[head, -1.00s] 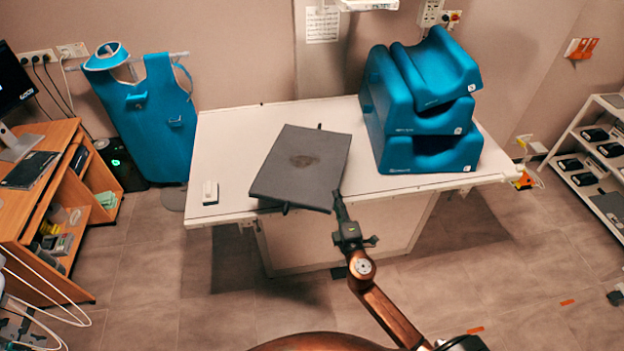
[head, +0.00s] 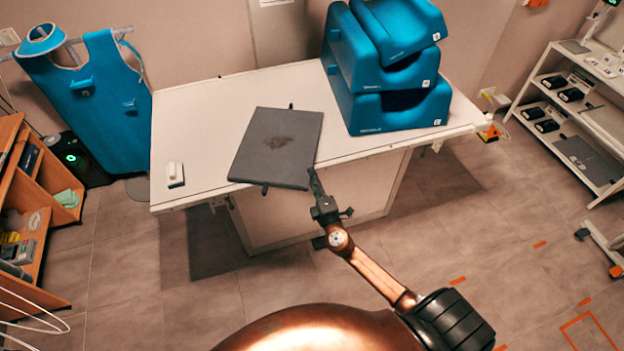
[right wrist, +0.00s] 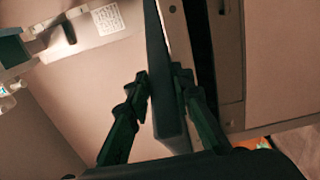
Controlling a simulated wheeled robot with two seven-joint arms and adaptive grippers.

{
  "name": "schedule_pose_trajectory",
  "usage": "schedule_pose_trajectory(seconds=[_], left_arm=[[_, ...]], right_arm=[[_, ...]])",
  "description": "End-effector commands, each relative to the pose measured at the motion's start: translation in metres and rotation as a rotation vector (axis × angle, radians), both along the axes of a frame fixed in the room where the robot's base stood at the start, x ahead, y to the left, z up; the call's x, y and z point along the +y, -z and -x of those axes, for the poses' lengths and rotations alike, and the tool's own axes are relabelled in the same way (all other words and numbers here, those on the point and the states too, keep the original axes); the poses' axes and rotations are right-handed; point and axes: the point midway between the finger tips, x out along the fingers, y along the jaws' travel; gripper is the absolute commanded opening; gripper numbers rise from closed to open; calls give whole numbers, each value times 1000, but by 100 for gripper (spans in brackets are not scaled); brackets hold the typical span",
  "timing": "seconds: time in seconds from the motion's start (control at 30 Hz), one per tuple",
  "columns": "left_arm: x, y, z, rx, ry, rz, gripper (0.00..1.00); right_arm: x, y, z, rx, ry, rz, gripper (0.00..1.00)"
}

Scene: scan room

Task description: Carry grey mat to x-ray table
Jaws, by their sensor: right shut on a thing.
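The grey mat (head: 277,148) is a thin dark slab with a darker patch in its middle. In the head view it shows over the front middle of the white table (head: 210,128), its near right corner reaching past the front edge. I cannot tell whether it rests on the table or is held above it. My right gripper (head: 314,178) is shut on the mat at that corner. In the right wrist view the mat (right wrist: 167,115) shows edge-on between the fingers of the gripper (right wrist: 163,82). My left gripper is not in view.
Blue foam cushions (head: 385,80) are stacked on the table's right part. A small white object (head: 176,174) lies near its left end. A blue apron (head: 90,100) hangs at the left beside a wooden desk (head: 40,240). A shelf (head: 560,125) stands at the right.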

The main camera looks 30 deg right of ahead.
Motion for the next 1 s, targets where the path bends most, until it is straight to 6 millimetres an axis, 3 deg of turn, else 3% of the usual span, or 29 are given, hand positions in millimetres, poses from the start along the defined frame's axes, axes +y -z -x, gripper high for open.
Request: schedule_pose_trajectory(seconds=[0.13,0.17,0.4,0.77,1.0], left_arm=[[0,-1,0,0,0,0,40],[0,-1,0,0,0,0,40],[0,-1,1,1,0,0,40],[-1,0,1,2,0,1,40],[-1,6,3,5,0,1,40]], right_arm=[[0,-2,0,-1,0,-1,0],[0,0,0,2,-1,0,23],[0,0,0,2,-1,0,39],[2,1,7,3,-1,-1,39],[12,4,49,5,-2,-2,39]])
